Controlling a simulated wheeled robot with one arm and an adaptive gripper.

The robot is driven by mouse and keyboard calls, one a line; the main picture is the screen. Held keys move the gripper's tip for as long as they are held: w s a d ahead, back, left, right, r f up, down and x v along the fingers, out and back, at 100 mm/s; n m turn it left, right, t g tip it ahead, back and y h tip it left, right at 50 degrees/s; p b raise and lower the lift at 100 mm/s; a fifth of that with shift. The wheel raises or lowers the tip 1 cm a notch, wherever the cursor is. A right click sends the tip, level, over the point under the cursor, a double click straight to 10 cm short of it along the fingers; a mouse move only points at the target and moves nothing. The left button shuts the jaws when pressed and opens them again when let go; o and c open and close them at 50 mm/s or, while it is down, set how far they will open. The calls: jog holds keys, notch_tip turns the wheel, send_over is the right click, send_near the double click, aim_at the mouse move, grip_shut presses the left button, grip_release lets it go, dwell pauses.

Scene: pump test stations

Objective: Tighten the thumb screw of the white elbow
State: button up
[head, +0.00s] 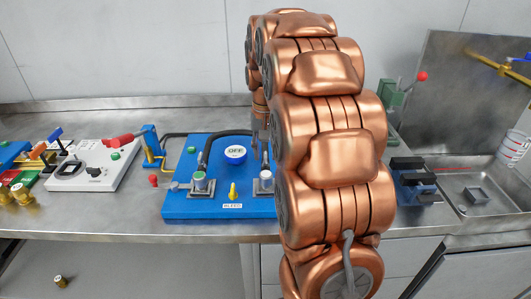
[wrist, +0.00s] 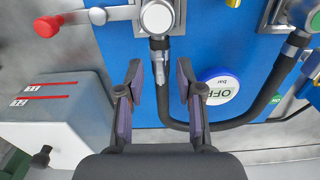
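A fitting with a round white top (wrist: 157,17), which looks like the white elbow, is at the top centre of the wrist view. It also shows in the head view (head: 265,177) on the right part of the blue panel, beside my arm. A short grey piece (wrist: 159,72) points down from its dark collar; I cannot tell whether this is the thumb screw. My gripper (wrist: 158,75) is open, with its fingers apart on either side of this piece and nothing visibly held. In the head view my arm hides most of the gripper.
A red-knobbed lever (wrist: 48,26) and a white box (wrist: 50,105) are left in the wrist view. A sink is at right.

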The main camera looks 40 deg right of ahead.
aim_at(266, 154)
notch_tip(266, 154, up, 11)
dwell(0.6)
dwell(0.5)
